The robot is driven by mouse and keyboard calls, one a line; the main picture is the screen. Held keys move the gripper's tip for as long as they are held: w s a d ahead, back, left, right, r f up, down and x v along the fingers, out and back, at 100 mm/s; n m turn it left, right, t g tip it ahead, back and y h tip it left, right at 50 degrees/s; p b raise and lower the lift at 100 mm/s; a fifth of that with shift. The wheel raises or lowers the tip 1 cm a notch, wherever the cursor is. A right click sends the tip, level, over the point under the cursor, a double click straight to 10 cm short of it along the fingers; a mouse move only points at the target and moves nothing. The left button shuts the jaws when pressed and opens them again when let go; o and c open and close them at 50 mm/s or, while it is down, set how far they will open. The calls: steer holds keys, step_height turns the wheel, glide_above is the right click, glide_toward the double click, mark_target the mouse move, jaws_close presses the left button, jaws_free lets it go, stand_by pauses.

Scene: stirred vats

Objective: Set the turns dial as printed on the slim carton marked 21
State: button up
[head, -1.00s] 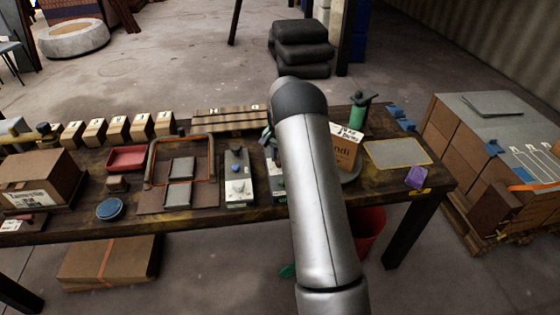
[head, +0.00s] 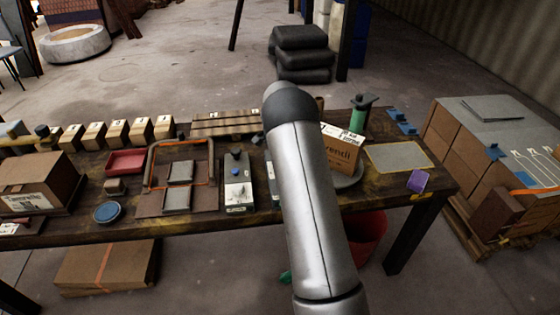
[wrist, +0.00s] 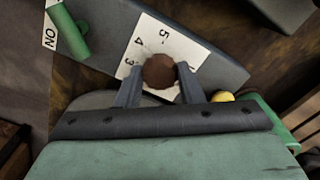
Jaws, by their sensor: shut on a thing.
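My gripper (wrist: 160,82) is shut on a round brown dial knob (wrist: 159,71) in the wrist view, one finger on each side. The knob sits over a white scale plate (wrist: 180,42) with printed 5, 4 and 3 showing, on a dark grey panel (wrist: 118,20). The knob's pointer mark cannot be made out. In the head view my arm hides the gripper and the dial. A tilted brown carton (head: 342,152) with lettering stands right of my arm. No carton can be read as marked 21.
A green lever (wrist: 69,30) beside an ON label lies left of the dial, and a yellow button (wrist: 222,96) right of it. In the head view, a grey box with a blue knob (head: 236,170) stands left of my arm. Several small cartons (head: 118,132) line the back left.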

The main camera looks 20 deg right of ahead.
steer(key=o, duration=1)
steer(key=shift+r, duration=0.1)
step_height(320, 180, up, 17)
steer(key=shift+r+b, duration=0.15)
steer(key=shift+b, duration=0.3)
